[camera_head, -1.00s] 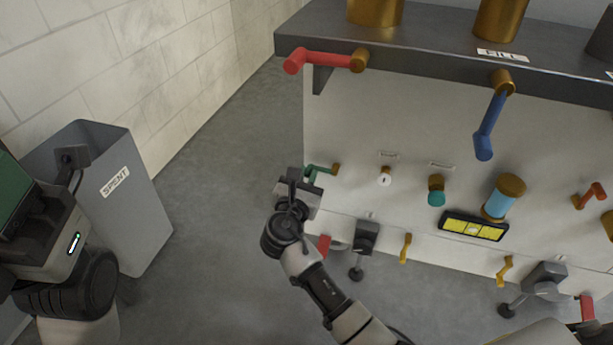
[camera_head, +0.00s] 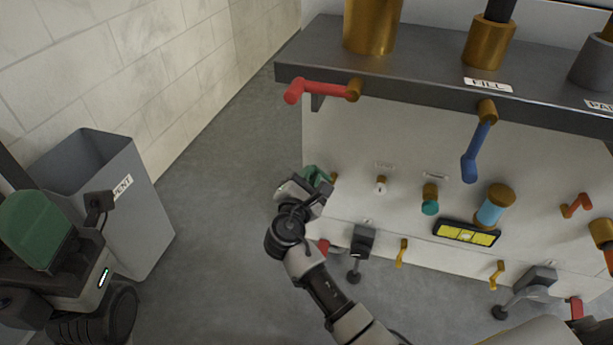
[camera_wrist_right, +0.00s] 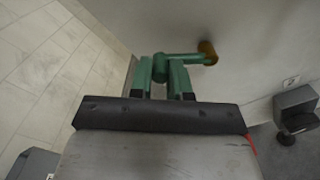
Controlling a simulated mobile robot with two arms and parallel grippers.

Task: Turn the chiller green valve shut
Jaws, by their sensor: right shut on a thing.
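The green valve (camera_wrist_right: 185,58) is a crank handle on a brass pivot on the white front panel. In the right wrist view its arm runs left from the pivot, and its grip end sits between my right gripper's green fingers (camera_wrist_right: 160,76). My right gripper (camera_head: 312,182) is shut on that grip end. In the head view the gripper covers most of the handle; the brass pivot shows just right of it. My left gripper (camera_head: 38,232) is at the far left, away from the panel; its jaw opening does not show clearly.
A white knob (camera_head: 380,187), teal knob (camera_head: 430,206) and yellow levers are to the right. A grey bin (camera_head: 135,225) stands left on open floor.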

